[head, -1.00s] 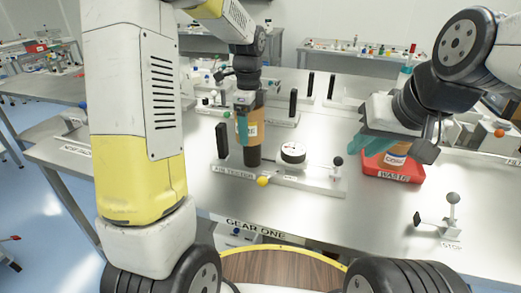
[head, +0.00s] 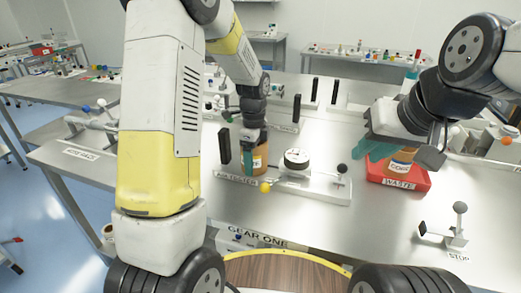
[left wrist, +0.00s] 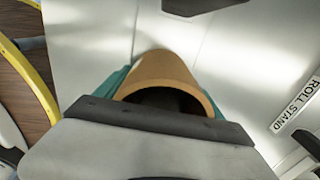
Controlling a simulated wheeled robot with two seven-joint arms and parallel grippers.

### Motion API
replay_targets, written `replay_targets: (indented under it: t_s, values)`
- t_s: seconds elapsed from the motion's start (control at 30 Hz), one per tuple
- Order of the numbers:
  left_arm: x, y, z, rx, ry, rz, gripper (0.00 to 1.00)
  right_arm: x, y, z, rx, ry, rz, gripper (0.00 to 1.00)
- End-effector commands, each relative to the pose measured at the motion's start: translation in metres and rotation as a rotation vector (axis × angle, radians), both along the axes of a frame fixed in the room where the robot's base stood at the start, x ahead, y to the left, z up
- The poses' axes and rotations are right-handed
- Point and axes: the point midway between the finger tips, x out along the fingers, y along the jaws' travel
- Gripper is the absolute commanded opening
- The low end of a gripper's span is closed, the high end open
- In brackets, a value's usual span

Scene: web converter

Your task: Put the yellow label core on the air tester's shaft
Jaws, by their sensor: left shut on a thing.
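The yellow label core (head: 259,158), an orange-yellow tube with a printed label, is low at the left end of the white air tester (head: 318,189). My left gripper (head: 255,152) is shut on it from above, teal fingers at its sides. The tester's dark shaft does not show below the core; the core appears to be around it. In the left wrist view the core's rim (left wrist: 160,70) shows between the teal fingers, with a dark interior. My right gripper (head: 378,152) is beside another core (head: 401,164) on the red waste tray (head: 415,185); whether it grips is unclear.
A round gauge (head: 297,157) and a small dark-knobbed lever (head: 342,172) stand on the tester, with a yellow knob (head: 265,187) at its front. A black upright plate (head: 224,146) is just left of the core. A stop lever (head: 458,225) stands front right.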

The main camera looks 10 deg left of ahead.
Motion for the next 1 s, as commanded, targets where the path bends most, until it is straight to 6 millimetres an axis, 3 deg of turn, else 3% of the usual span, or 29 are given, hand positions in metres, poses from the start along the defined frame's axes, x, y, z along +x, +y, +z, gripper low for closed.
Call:
replay_targets:
  t_s: [0.23, 0.27, 0.37, 0.73, 1.0]
  values:
    - [0.0, 0.0, -0.002, 0.0, 0.001, 0.0, 0.35, 0.0, 0.0, 0.0, 0.0, 0.0, 0.0, 0.23]
    - [0.0, 0.0, -0.003, 0.0, 0.0, 0.0, 0.82, 0.0, 0.0, 0.0, 0.0, 0.0, 0.0, 0.23]
    - [0.0, 0.0, -0.002, 0.0, 0.0, 0.0, 1.0, 0.0, 0.0, 0.0, 0.0, 0.0, 0.0, 0.23]
    - [0.001, 0.0, 0.004, 0.0, -0.002, 0.0, 1.0, 0.0, 0.0, 0.0, 0.0, 0.0, 0.0, 0.23]
    - [0.001, 0.0, 0.055, -0.001, -0.006, 0.001, 1.0, 0.0, 0.0, 0.0, 0.0, 0.0, 0.0, 0.23]
